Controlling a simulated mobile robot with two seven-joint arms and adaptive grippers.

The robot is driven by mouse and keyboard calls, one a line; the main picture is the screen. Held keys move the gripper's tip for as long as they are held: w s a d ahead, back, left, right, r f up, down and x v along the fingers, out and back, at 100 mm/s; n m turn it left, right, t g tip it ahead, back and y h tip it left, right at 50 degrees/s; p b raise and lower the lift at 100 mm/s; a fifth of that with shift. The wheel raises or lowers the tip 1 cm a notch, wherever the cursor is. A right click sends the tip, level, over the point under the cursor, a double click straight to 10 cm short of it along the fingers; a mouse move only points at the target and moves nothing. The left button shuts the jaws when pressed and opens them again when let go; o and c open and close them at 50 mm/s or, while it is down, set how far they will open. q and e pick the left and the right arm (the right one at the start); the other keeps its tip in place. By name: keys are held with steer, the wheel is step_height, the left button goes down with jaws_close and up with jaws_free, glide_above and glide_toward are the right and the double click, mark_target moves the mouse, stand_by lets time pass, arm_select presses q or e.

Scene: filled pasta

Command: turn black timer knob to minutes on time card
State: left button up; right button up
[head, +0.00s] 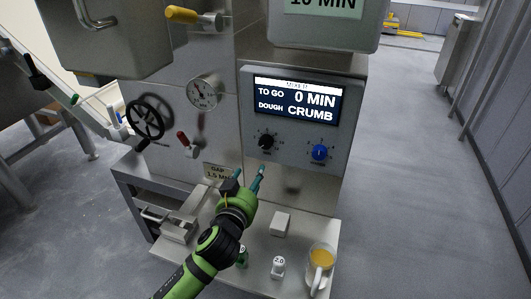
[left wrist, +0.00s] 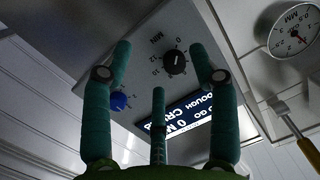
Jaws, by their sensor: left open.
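The black timer knob (head: 267,141) is on the grey control panel (head: 292,160), under a display (head: 298,101) reading "TO GO 0 MIN, DOUGH CRUMB". The time card (head: 322,6) at the top edge reads "10 MIN". In the left wrist view the black knob (left wrist: 175,62) shows between the spread fingers, with a numbered minute scale around it. My left gripper (head: 249,178) is open and empty, below the knob and apart from it. It also shows in the left wrist view (left wrist: 160,50). My right gripper is out of view.
A blue knob (head: 319,152) sits right of the black one. A gauge (head: 204,93), a black handwheel (head: 146,118) and a red-tipped lever (head: 186,144) are to the left. A mug (head: 320,262) and small white blocks stand on the shelf (head: 245,282) below.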

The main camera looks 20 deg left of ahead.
mark_target(265, 145)
arm_select(q)
steer(key=shift+t+h, duration=0.4)
steer(key=shift+t, duration=0.4)
steer(key=w+r, duration=0.1)
steer(key=w, duration=0.1)
steer(key=w+r, duration=0.1)
steer(key=w, duration=0.2)
steer(key=w+r, duration=0.2)
steer(key=shift+w+d+p, duration=0.2)
steer(key=shift+d+p, duration=0.1)
steer(key=shift+d, duration=0.1)
steer(key=shift+w, duration=0.7)
steer(key=c, duration=1.2)
